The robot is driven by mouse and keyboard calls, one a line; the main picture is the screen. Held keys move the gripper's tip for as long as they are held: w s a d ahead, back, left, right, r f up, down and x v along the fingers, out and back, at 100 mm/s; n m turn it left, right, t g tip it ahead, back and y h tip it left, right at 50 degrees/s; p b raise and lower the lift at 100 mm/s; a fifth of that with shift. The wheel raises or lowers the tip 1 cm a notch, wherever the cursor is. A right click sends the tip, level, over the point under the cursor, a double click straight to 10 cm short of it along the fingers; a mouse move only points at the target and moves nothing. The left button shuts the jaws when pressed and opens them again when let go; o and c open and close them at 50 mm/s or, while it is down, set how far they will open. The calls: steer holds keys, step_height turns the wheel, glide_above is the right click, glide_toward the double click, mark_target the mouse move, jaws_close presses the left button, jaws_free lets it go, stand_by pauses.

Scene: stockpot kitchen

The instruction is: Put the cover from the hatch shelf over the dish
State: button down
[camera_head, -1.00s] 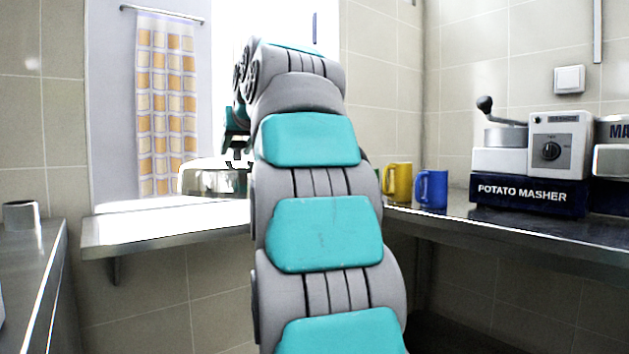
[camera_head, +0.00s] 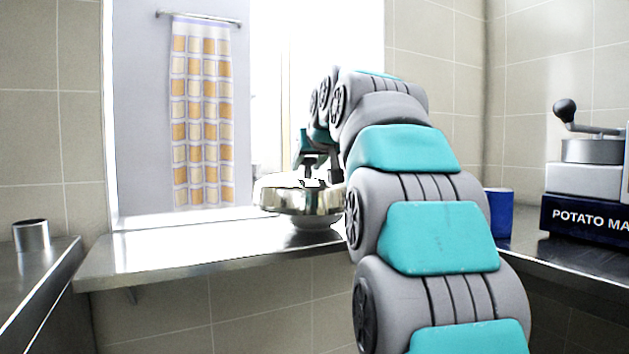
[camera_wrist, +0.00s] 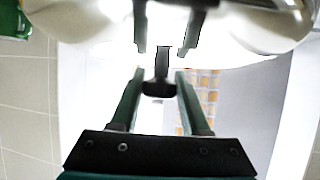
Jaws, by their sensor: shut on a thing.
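The cover (camera_head: 285,196) is a shiny metal dome at the hatch opening in the head view; its curved surface also fills the top of the wrist view (camera_wrist: 272,25). My gripper (camera_head: 318,178) is shut on the cover's dark knob (camera_wrist: 160,84), above the dome. My arm hides the cover's right side.
A blue mug (camera_head: 499,212) stands right of my arm, partly hidden. The potato masher (camera_head: 588,190) stands on the right counter. A metal cup (camera_head: 32,236) stands on the left counter. The shelf's left part is clear.

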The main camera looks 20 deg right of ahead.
steer(key=w+d, duration=0.1)
steer(key=w, duration=0.1)
steer(key=w+d, duration=0.2)
steer(key=w, duration=0.1)
steer(key=w+d+f+p, duration=0.1)
steer(key=w, duration=0.1)
steer(key=shift+w+d, duration=0.3)
steer(key=shift+w, duration=0.05)
steer(key=shift+f+b, duration=0.35)
steer(key=shift+f, duration=1.35)
steer(key=shift+f+b, duration=0.45)
steer(key=shift+f, duration=0.1)
steer(key=shift+c, duration=1.9)
jaws_free()
